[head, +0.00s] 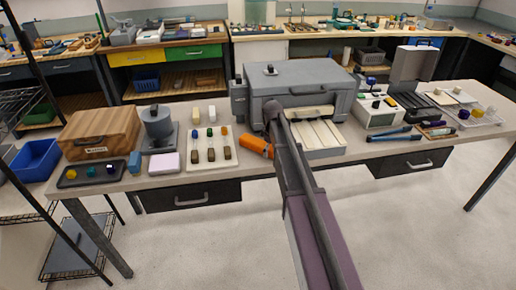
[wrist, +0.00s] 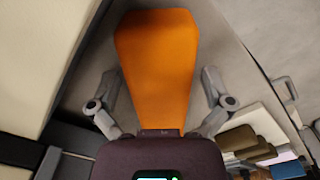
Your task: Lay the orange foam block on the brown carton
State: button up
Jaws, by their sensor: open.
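The orange foam block (wrist: 155,50) fills the middle of the wrist view. My gripper (wrist: 158,85) is open, with one finger on each side of the block and a visible gap on both sides. In the head view an orange piece (head: 257,146), seemingly this block, shows beside my arm near the table's front edge; its right end is dark. My gripper's fingers are hidden or too small to make out there. The brown carton (head: 95,142), a wood-grained box with a small white label, stands at the table's left end. Its top looks bare.
A grey machine (head: 300,85) stands behind my arm. Between the orange piece and the carton are a board of small coloured pieces (head: 221,149), a pale pink block (head: 165,163) and a grey press-like device (head: 158,125). A dark tray (head: 75,178) lies in front of the carton.

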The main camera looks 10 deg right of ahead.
jog(key=c, duration=1.2)
jog(key=shift+r, duration=0.2)
notch_tip(320, 180, up, 3)
jog(key=p, duration=0.3)
jog(key=shift+f, duration=0.1)
jog(key=s, duration=0.5)
jog(key=s+r+p, duration=0.1)
jog(key=s, duration=0.4)
jog(key=s+p, duration=0.1)
jog(key=s, duration=0.5)
jog(key=shift+a+r, duration=0.4)
